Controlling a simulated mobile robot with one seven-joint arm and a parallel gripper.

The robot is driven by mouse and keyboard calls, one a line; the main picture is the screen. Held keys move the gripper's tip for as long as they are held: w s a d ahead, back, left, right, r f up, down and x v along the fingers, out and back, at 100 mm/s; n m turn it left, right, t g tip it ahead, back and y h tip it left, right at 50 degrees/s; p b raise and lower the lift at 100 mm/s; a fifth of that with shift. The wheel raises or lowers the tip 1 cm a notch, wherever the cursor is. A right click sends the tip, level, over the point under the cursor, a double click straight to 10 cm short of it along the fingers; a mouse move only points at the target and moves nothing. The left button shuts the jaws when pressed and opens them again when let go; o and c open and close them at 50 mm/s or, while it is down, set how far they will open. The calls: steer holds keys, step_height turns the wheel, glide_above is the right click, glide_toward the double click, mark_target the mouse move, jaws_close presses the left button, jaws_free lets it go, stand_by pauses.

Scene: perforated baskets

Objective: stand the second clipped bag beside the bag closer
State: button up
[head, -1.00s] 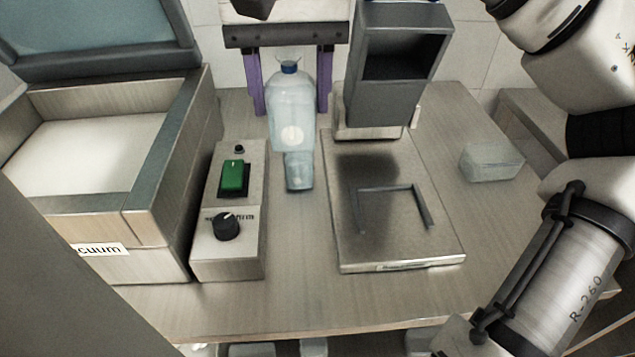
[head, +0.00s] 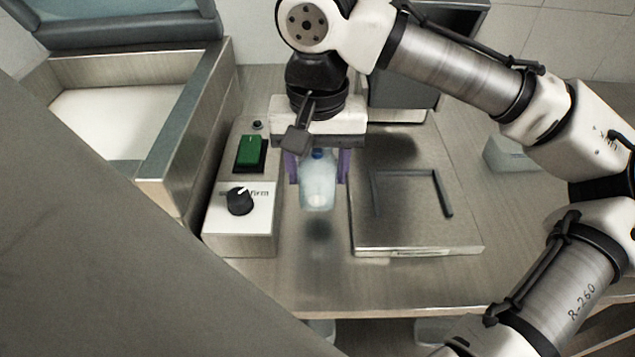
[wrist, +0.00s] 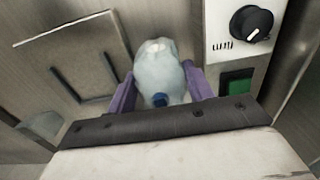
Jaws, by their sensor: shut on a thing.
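The clipped bag (head: 318,188) is pale, translucent and bulging, with a blue clip at its top. My gripper (head: 318,170) is shut on it, one purple finger on each side. The bag hangs upright just above the table, with a dark shadow below it. In the wrist view the bag (wrist: 160,68) shows between the purple fingers, the blue clip nearest the gripper body. The grey machine (head: 400,92), which looks like the bag closer, stands just right of the bag, partly hidden by my arm. Its steel base plate (head: 420,232) carries a dark bracket. I cannot make out another clipped bag.
A steel control box (head: 238,232) with a green switch and black knob stands close on the left. Behind it is an open-lidded vacuum chamber (head: 120,95). A translucent block (head: 505,155) lies at the right. The table's front strip (head: 380,285) is clear.

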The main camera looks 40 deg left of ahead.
mark_target(317, 187)
steer(key=shift+f, duration=2)
steer(key=o, duration=1.1)
steer(key=shift+f, duration=0.1)
steer(key=shift+o, duration=0.2)
step_height(317, 187, up, 12)
steer(key=shift+r, duration=0.15)
